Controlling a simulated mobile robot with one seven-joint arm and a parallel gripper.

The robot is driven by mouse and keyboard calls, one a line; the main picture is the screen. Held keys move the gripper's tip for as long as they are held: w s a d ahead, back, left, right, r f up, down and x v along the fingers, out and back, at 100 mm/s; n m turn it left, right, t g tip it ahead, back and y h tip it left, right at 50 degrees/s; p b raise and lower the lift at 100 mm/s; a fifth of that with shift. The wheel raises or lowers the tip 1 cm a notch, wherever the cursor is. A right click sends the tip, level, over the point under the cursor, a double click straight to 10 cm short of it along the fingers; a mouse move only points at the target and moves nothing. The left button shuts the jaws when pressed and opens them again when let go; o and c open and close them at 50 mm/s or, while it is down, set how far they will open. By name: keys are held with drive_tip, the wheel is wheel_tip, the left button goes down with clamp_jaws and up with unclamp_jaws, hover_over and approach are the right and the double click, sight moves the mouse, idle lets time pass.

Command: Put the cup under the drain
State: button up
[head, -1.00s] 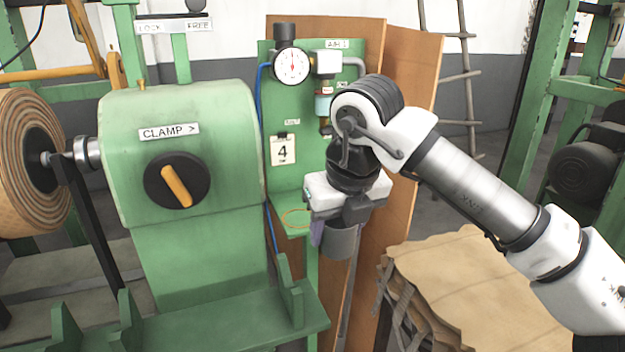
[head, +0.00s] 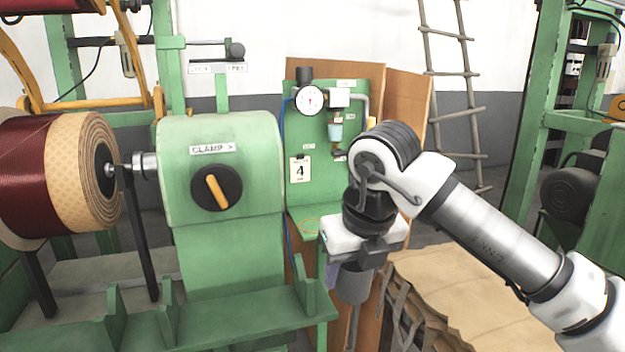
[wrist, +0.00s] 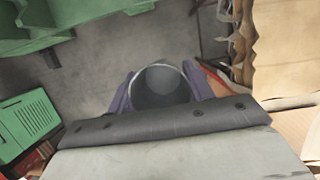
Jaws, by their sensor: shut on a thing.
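My gripper (head: 350,268) is shut on a grey cup (head: 353,288), which hangs upright between purple fingers. In the wrist view the cup (wrist: 160,86) shows its open rim, with a finger on each side, and it looks empty. The air unit on the green panel has a gauge (head: 310,98) and a small bluish bowl (head: 335,131); the drain is probably below the bowl, partly hidden by my arm. The cup is to the right of the ring and appears lower than the shelf in the picture.
A green clamp machine (head: 228,240) with a knob stands left of the panel. Brown boards (head: 405,110) stand behind it. A stack of brown sheets (head: 475,290) lies at the right. A green crate (wrist: 30,118) is on the floor in the wrist view.

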drive_tip(key=a+f+n+g, duration=0.2)
drive_tip(key=f+n, duration=0.8)
drive_tip(key=f, duration=0.9)
drive_tip(key=w+a+f+n+g, duration=0.1)
drive_tip(key=a+f+n+g, duration=0.1)
drive_tip(key=f+n, duration=0.9)
drive_tip(key=w+a+f+n+g+h, duration=0.1)
drive_tip(key=f+n, duration=1)
drive_tip(key=f, duration=1.8)
drive_tip(key=shift+a+g, duration=0.55)
drive_tip(key=shift+g, duration=0.25)
drive_tip(key=shift+w, duration=0.1)
drive_tip(key=shift+a+f, duration=0.1)
